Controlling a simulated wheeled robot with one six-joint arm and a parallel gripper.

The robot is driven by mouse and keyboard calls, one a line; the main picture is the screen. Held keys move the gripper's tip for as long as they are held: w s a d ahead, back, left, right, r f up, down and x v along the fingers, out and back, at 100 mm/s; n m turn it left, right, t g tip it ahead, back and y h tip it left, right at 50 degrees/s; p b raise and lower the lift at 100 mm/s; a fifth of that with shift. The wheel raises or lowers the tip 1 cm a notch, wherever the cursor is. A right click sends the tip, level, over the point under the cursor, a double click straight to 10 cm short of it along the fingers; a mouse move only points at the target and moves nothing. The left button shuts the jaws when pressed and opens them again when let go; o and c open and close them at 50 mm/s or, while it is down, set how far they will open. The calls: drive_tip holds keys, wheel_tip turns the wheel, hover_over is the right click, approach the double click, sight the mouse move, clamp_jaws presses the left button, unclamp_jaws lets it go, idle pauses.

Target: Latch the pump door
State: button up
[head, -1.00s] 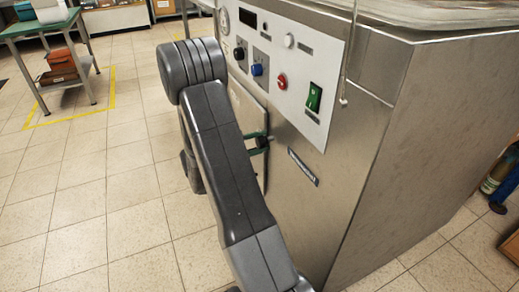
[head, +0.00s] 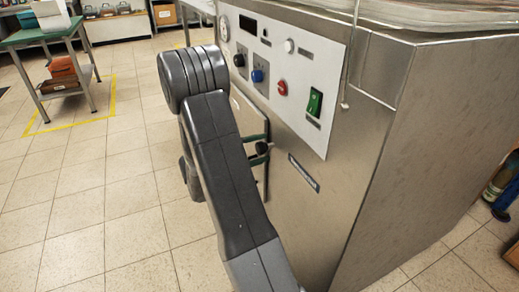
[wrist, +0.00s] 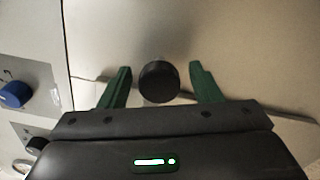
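The pump door (head: 248,112) is a metal panel on the side of the steel pump cabinet, below the control panel and partly hidden behind my arm. It looks flush or nearly so; I cannot tell whether it is fully closed. A black round latch knob (wrist: 158,82) stands out from the metal by the door's edge; it also shows in the head view (head: 263,147). My gripper (wrist: 161,84) is open, its two green fingers on either side of the knob with a gap to each. Its fingers also show in the head view (head: 258,149).
The control panel (head: 289,72) above the door carries a blue knob (head: 257,75), a red knob (head: 282,88) and a green switch (head: 315,101). A thin rod hangs near its right edge. A green table (head: 45,38) stands at the back left.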

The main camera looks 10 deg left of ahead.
drive_tip(key=p+v, duration=0.3)
drive_tip(key=v, duration=1.1)
drive_tip(key=shift+p, duration=0.35)
drive_tip(key=shift+w+d, duration=0.1)
drive_tip(key=shift+d, duration=0.05)
drive_tip(key=b+x, duration=0.3)
drive_tip(key=x, duration=1)
drive_tip(key=shift+w+d+b, duration=0.25)
drive_tip(key=shift+b, duration=0.05)
drive_tip(key=shift+s+a, duration=0.1)
drive_tip(key=shift+a, duration=0.05)
